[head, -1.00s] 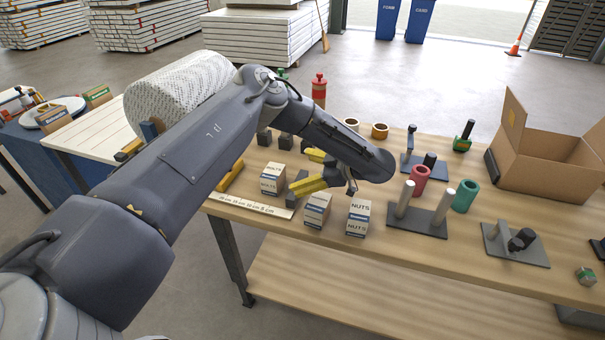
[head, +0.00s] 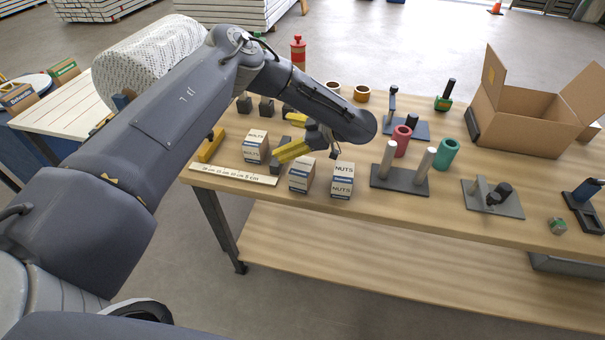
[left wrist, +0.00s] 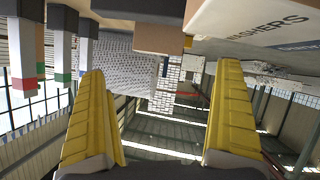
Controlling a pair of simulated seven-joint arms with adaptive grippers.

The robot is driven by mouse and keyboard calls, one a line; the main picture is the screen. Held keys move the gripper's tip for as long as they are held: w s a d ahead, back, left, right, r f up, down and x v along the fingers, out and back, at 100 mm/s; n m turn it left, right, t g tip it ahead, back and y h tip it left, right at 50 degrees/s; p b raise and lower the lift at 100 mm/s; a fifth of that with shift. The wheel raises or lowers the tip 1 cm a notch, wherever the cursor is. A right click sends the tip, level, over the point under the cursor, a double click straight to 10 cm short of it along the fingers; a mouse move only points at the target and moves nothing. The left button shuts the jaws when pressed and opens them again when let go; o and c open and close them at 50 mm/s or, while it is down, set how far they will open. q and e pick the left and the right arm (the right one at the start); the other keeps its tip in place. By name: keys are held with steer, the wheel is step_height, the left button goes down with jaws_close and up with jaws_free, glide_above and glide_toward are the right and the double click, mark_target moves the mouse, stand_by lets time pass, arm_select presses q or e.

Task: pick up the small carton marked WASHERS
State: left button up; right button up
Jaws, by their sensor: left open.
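The carton marked WASHERS (left wrist: 275,28) fills the upper right of the left wrist view, its start cut off by the angle. In the head view a small white carton (head: 301,176) stands between the BOLTS carton (head: 257,147) and the NUTS carton (head: 342,180); its label is too small to read there. My left gripper (head: 280,137) has yellow fingers spread open and empty, behind these cartons. In the left wrist view its open fingers (left wrist: 163,70) have nothing between them, and the WASHERS carton is beyond the right finger. My right gripper is out of view.
A pale ruler (head: 232,173) lies along the bench's front left edge. A grey plate with two posts (head: 400,181) stands right of the NUTS carton. Dark blocks (head: 266,106) stand behind the gripper. An open cardboard box (head: 525,115) is at the back right.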

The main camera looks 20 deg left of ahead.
arm_select(q)
steer(key=c, duration=0.5)
steer(key=shift+w+d, duration=0.1)
